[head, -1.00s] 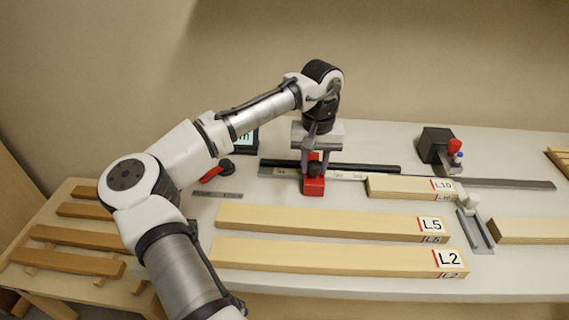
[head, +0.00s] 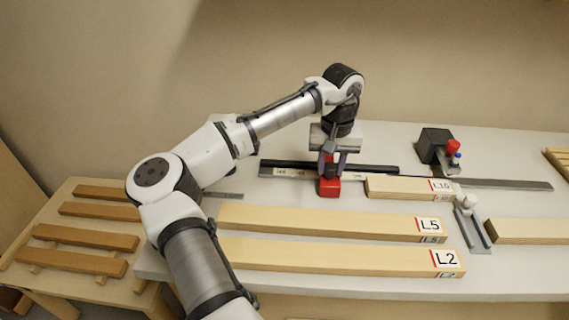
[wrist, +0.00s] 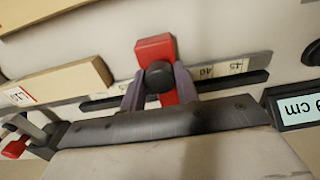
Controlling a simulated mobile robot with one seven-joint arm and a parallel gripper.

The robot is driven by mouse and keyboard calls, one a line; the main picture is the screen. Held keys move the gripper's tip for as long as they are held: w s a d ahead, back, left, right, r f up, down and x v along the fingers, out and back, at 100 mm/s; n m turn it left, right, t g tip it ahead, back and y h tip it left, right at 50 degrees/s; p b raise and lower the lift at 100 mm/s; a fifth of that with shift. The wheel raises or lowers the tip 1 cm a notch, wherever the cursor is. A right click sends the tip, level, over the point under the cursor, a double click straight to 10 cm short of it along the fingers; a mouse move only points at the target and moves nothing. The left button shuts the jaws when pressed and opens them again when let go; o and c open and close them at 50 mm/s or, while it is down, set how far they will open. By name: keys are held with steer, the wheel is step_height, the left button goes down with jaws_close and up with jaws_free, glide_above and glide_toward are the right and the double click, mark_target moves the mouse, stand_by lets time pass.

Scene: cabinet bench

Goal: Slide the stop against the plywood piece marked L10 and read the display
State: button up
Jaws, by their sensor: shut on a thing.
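The red stop (head: 329,187) with a black knob sits on the black rail (head: 270,164) with its scale strip. My gripper (head: 332,168) is shut on the stop's knob (wrist: 160,77); the red stop also shows in the wrist view (wrist: 154,48). The plywood piece L10 (head: 400,187) lies along the rail just right of the stop in the head view, with a small gap between them. In the wrist view the piece (wrist: 60,85) lies left of the stop. The display (wrist: 300,110) shows partly in the wrist view, reading "cm" after a digit like 9; my arm hides it in the head view.
Pieces L5 (head: 330,224) and L2 (head: 340,256) lie in front of the rail. A black block with a red knob (head: 437,146) stands at the back right. A grey metal bracket (head: 471,225) is by the right end of L10. A slatted wooden stand (head: 90,235) is at left.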

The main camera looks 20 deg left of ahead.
steer(key=shift+w+d+p, duration=0.25)
steer(key=shift+d, duration=0.5)
steer(key=shift+w+d+p, duration=0.2)
steer(key=shift+d, duration=0.5)
steer(key=shift+w+d+p, duration=0.3)
steer(key=shift+d+p, duration=0.05)
steer(key=shift+d, duration=0.6)
steer(key=shift+w+d+p, duration=0.25)
steer(key=shift+d+p, duration=0.1)
steer(key=shift+d, duration=0.6)
steer(key=o, duration=0.8)
steer(key=shift+r, duration=0.1)
step_height(320, 180, up, 9)
steer(key=p, duration=0.6)
